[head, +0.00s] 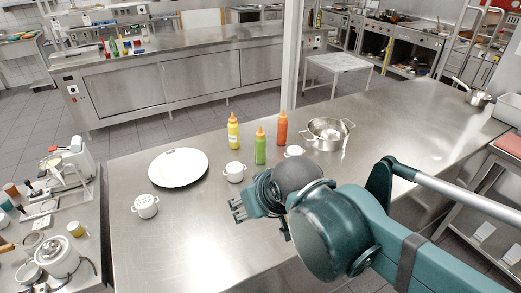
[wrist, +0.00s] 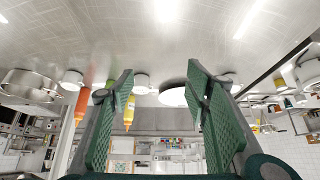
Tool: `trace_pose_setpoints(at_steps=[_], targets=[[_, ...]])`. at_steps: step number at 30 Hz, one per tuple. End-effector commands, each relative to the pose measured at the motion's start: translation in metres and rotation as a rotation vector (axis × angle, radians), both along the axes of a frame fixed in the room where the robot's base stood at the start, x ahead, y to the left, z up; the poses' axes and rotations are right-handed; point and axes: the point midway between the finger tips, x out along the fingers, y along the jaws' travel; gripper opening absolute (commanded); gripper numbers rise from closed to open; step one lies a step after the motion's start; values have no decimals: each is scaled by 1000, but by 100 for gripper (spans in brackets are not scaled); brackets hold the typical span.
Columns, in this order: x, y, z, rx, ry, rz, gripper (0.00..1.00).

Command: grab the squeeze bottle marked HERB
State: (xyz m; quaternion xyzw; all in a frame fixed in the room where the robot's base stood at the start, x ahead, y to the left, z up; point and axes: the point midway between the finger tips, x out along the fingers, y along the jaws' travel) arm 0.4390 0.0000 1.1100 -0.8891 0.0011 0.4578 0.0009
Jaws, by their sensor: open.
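Three squeeze bottles stand upright on the steel worktop (head: 190,235) in the head view: a yellow one (head: 233,132), a green one (head: 260,149) and an orange-red one (head: 282,128). Their labels are too small to read, so I cannot tell which says HERB. My gripper (head: 238,209) is open and empty, nearer the camera than the bottles and apart from them. The wrist view is upside down. Between and beside the open fingers (wrist: 161,72), it shows the yellow bottle (wrist: 129,112) and the orange-red bottle (wrist: 80,104). The green bottle (wrist: 109,84) is mostly hidden by a finger.
A white cup (head: 235,172) stands left of the green bottle; another (head: 294,151) is right of it. A white plate (head: 178,167) and a third cup (head: 145,206) lie further left. A steel pot (head: 328,134) stands right of the bottles. The worktop's front left is clear.

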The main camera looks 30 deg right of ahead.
Motion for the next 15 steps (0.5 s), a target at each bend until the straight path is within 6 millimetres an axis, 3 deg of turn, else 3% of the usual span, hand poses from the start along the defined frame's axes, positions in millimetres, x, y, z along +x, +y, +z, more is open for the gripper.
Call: trace_pose_setpoints(at_steps=[8,15], targets=[[18,-6,13,6,13,-33,47],[47,-18,29,16,36,-87,47]])
